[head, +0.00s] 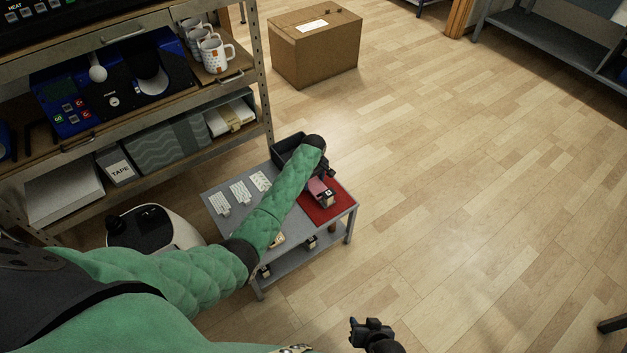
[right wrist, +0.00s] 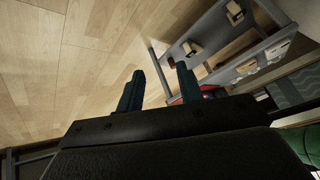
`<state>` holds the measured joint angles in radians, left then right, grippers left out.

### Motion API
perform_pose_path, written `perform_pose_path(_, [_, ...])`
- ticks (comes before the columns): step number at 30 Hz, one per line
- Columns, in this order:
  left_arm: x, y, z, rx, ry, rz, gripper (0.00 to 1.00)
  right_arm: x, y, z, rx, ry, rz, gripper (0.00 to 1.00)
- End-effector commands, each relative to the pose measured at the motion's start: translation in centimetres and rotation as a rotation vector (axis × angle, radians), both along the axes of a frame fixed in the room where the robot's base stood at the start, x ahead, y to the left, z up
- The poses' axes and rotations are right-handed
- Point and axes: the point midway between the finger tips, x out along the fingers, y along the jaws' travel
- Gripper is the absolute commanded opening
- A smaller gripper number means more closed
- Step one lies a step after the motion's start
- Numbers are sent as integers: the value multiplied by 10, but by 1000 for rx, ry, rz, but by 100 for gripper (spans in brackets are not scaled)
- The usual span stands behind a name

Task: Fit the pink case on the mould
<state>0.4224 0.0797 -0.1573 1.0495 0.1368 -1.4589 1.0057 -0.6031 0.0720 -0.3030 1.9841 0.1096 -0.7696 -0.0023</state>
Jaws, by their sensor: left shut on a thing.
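A pink case (head: 317,187) is over the red mat (head: 335,212) at the right end of a small grey table. A small dark and beige block (head: 327,199) shows at its near end; I cannot tell whether this is the mould or whether the case sits around it. My left gripper (head: 323,174) points down at the case and is shut on it, its fingertips partly hidden by the wrist. My right gripper (head: 369,334) is low in the head view, away from the table; in the right wrist view its two fingers (right wrist: 161,92) stand apart with nothing between them.
White cards (head: 240,192) lie on the grey table top (head: 222,225), with a dark bin (head: 287,152) at its back. Small blocks (head: 310,242) sit on its lower shelf. A shelf rack with mugs (head: 216,55) stands at left.

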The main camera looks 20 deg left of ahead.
Motion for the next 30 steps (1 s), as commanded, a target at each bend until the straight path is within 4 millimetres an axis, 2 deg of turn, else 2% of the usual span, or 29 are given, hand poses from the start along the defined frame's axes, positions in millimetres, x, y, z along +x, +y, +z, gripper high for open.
perform_pose_path(3, [0, 0, -2, 0, 0, 0, 37, 0, 0, -1, 0, 0, 0, 36])
perform_pose_path(4, [0, 0, -2, 0, 0, 0, 65, 0, 0, -1, 0, 0, 0, 36])
perform_pose_path(5, [0, 0, -1, 0, 0, 0, 68, 0, 0, -1, 0, 0, 0, 36])
perform_pose_path(14, [0, 0, -2, 0, 0, 0, 68, 0, 0, 0, 0, 1, 0, 36])
perform_pose_path(30, [0, 0, -1, 0, 0, 0, 68, 3, -1, 34, -6, 36, 15, 36])
